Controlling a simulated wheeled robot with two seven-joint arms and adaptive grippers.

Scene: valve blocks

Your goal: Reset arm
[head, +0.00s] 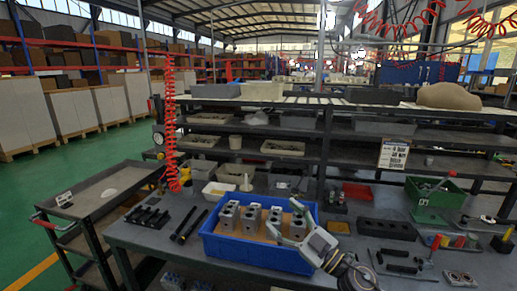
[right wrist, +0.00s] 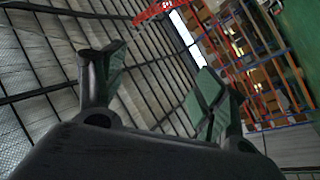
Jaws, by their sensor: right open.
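My right gripper (head: 284,217) reaches in from the bottom right of the head view. It is over the right part of a blue crate (head: 252,258), with its fingers spread and nothing between them. I cannot tell its exact height above the crate. Several silver valve blocks (head: 229,215) stand in a row in the crate, and the gripper partly hides those at the right. In the right wrist view the open fingers (right wrist: 158,68) show empty, with roof, shelving and green floor behind. My left gripper is not in view.
The dark workbench (head: 150,238) holds black bars (head: 189,224) left of the crate. A black block (head: 387,229), a green bin (head: 433,198) and small tools lie right. Shelves (head: 345,150) rise behind.

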